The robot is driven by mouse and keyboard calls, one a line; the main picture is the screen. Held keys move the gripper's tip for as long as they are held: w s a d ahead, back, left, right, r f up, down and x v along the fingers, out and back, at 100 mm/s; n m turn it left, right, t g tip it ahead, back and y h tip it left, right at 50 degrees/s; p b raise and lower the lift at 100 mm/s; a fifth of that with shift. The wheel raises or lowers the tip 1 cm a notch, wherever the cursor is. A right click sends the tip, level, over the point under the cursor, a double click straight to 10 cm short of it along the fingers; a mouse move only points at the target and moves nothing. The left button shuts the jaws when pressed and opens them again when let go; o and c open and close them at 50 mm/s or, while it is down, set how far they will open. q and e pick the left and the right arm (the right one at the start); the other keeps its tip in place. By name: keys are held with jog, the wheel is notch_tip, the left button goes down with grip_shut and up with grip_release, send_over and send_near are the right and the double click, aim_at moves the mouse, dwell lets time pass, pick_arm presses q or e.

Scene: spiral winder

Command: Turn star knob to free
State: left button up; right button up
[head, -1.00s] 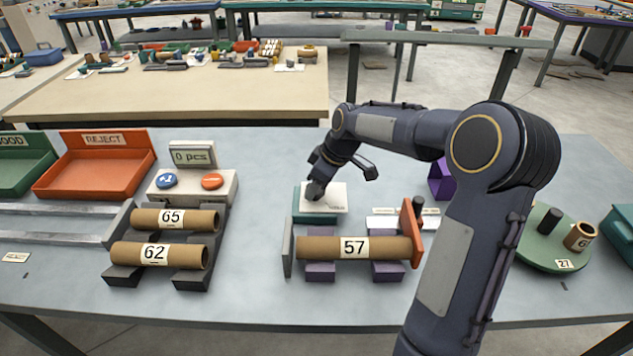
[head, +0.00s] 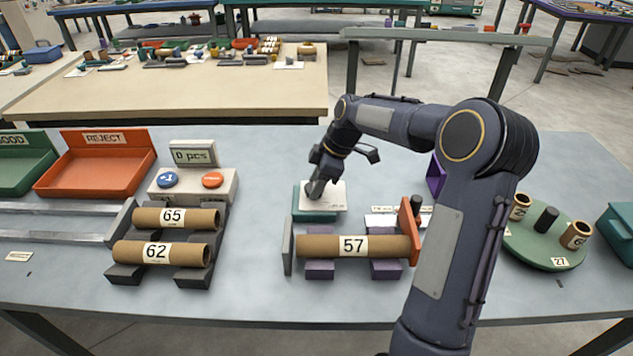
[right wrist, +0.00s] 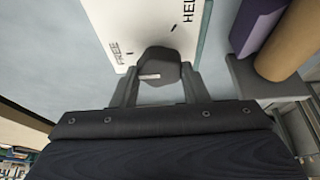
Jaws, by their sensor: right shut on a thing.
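The star knob (right wrist: 160,66) is a dark, lobed knob on a white plate (right wrist: 118,18). The plate carries the words FREE and HELD with a tick mark at each. A short white mark on the knob shows at its lower left, on the FREE side rather than the HELD side. My right gripper (right wrist: 160,82) is shut on the knob, one finger on each side. In the head view my right gripper (head: 314,191) covers the knob on the white plate (head: 334,198) of the teal block (head: 317,217). My left gripper is out of view.
A cardboard tube marked 57 (head: 380,247) lies on a purple cradle in front of the block, between a grey end plate (head: 288,247) and an orange one (head: 411,232). Tubes 65 (head: 195,218) and 62 (head: 190,256) lie left. A green turntable (head: 540,253) stands right.

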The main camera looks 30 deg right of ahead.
jog(key=o, duration=1)
jog(key=shift+c, duration=0.2)
jog(key=v, duration=0.8)
